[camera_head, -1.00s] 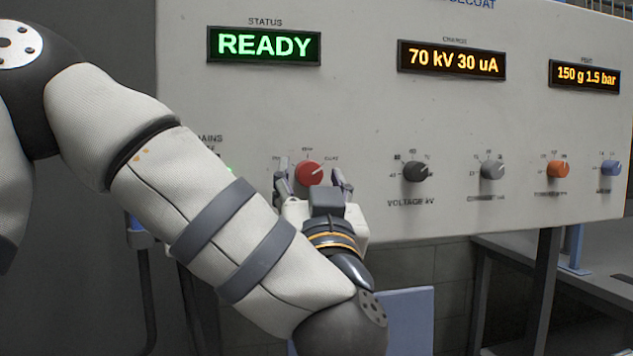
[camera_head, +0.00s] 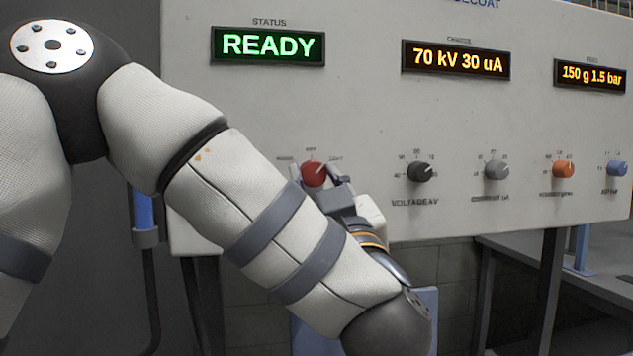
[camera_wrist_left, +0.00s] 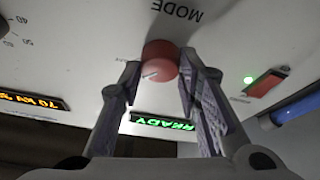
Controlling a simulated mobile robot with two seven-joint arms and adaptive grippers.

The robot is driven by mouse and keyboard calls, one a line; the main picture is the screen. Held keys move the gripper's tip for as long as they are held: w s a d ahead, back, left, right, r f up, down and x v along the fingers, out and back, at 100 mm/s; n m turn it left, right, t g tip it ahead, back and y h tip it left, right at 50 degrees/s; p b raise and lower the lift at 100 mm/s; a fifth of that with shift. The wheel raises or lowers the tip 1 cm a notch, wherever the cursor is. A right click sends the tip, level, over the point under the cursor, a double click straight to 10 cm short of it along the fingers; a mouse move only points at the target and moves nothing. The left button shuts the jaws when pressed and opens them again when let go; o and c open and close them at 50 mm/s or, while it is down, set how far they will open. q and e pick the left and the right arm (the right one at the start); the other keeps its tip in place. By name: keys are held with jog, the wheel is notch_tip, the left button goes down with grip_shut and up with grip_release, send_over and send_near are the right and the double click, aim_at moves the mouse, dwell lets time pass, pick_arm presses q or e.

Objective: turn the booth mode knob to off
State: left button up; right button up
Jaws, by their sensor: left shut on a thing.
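The booth mode knob (camera_head: 313,173) is round and red with a white pointer line, set low on the grey control panel. The pointer slants to the upper right in the head view. Small labels surround it, too blurred to read for certain. My left gripper (camera_head: 322,182) is at the knob, partly hidden behind my forearm. In the left wrist view, its two fingers (camera_wrist_left: 160,72) are on either side of the red knob (camera_wrist_left: 160,52), shut on it, below upside-down MODE lettering. My right gripper is not in view.
A green READY display (camera_head: 268,46) and amber displays (camera_head: 456,61) sit above. Black (camera_head: 420,171), grey (camera_head: 496,171), orange (camera_head: 563,169) and blue (camera_head: 617,168) knobs stand to the right. A red part (camera_wrist_left: 266,83) and green lamp (camera_wrist_left: 248,79) are near the gripper in the wrist view.

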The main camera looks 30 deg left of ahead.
pick_arm(q)
jog(key=n+g+y, duration=0.1)
jog(key=n, duration=0.2)
jog(key=n+g+y, duration=0.1)
jog(key=n+g, duration=0.1)
jog(key=n, duration=0.1)
jog(key=shift+w+d+n, duration=0.1)
jog(key=shift+n, duration=0.2)
jog(key=shift+r+n+g+y, duration=0.15)
jog(key=shift+n+g, duration=0.35)
jog(key=shift+n, duration=0.6)
jog(key=shift+f+n+g+y, duration=0.15)
jog(key=shift+n+g, duration=0.35)
jog(key=shift+n, duration=0.6)
jog(key=shift+d+r+n, duration=0.1)
jog(key=shift+n, duration=0.2)
jog(key=o, duration=1.1)
jog(key=shift+o, duration=0.2)
jog(key=v, duration=0.7)
jog(key=shift+d, duration=0.2)
